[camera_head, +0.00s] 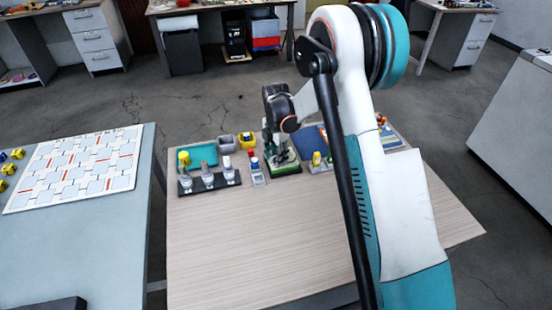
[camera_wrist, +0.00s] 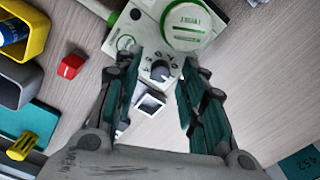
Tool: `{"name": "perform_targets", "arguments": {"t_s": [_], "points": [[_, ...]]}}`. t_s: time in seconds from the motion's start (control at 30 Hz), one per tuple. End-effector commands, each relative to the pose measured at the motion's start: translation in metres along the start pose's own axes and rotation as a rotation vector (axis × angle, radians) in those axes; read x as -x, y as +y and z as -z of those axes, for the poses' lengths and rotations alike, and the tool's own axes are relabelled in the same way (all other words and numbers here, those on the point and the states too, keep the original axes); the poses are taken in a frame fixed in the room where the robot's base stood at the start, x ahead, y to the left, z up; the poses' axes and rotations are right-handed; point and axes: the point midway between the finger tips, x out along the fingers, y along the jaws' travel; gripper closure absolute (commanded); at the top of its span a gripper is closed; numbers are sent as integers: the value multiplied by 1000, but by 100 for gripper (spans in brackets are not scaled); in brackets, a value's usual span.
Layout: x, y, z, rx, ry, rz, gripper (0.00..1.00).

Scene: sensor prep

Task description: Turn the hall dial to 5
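The hall dial (camera_wrist: 160,70) is a small round dark grey knob with marks around it. It sits on a white and green device, below a round white cap with a green ring (camera_wrist: 187,22) in the wrist view. My gripper (camera_wrist: 160,58) is open, with one finger on each side of the dial; I cannot tell if either touches it. The dial's setting is too small to read. In the head view, my gripper (camera_head: 281,148) hangs over the device with the green base (camera_head: 286,171) and hides the dial.
A black rack (camera_head: 209,183) with several grey-white pieces stands left of the device. Grey and yellow bins (camera_head: 247,139), a red block (camera_wrist: 70,66) and a teal mat (camera_wrist: 28,122) lie nearby. The front of the wooden table (camera_head: 265,240) is clear.

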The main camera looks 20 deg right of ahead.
Motion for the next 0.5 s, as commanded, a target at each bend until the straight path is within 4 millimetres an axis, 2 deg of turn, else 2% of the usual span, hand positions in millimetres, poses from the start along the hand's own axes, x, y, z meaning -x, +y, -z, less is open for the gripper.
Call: {"name": "perform_targets", "arguments": {"t_s": [0.33, 0.37, 0.5], "points": [[-4, 0, 0, 0, 0, 0, 62], [-4, 0, 0, 0, 0, 0, 66], [-4, 0, 0, 0, 0, 0, 98]]}}
